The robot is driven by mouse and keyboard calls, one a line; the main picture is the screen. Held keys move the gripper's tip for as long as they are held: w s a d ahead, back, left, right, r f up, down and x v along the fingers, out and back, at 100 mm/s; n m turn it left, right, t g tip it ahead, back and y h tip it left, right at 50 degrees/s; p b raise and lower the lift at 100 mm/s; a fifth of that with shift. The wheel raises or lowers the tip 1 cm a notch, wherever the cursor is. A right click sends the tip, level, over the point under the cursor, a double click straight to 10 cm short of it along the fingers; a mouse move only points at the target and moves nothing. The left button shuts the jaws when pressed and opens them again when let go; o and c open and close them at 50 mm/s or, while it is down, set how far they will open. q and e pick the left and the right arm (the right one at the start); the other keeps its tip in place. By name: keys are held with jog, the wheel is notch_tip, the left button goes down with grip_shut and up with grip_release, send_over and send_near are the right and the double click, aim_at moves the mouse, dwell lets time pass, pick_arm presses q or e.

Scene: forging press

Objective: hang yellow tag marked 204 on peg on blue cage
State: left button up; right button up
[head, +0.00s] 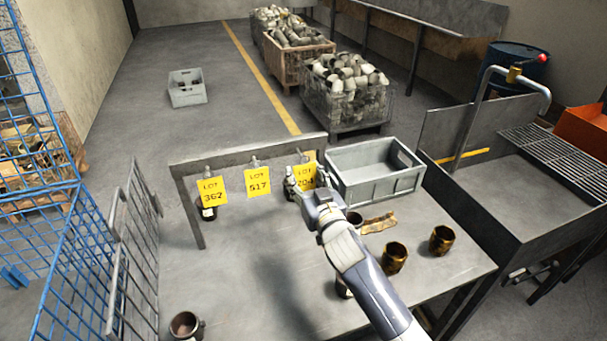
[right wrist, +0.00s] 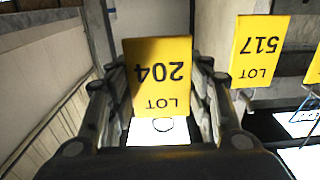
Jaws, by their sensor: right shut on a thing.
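The yellow tag marked 204 (head: 304,176) is at the right end of a row of tags on a grey rail. It also shows upside down in the right wrist view (right wrist: 158,88), between the fingers. My right gripper (head: 303,186) is shut on this tag, at the rail. Whether the tag is still on its hook is hidden. The blue cage (head: 82,262) stands at the left edge of the head view. I cannot make out its peg. My left gripper is not in view.
Tags 517 (head: 257,182) and 362 (head: 212,191) hang left of tag 204. A grey crate (head: 376,172) stands just right of my gripper. Brown cups (head: 394,258) and a grey mesh panel (head: 133,252) are on or beside the table. The table's middle is clear.

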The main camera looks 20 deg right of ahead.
jog(key=shift+s, duration=0.65)
jog(key=shift+s, duration=0.15)
jog(key=s+f, duration=0.2)
jog(key=s, duration=0.4)
jog(key=shift+d+p, duration=0.15)
jog(key=shift+p, duration=0.15)
dwell(0.4)
dwell(0.4)
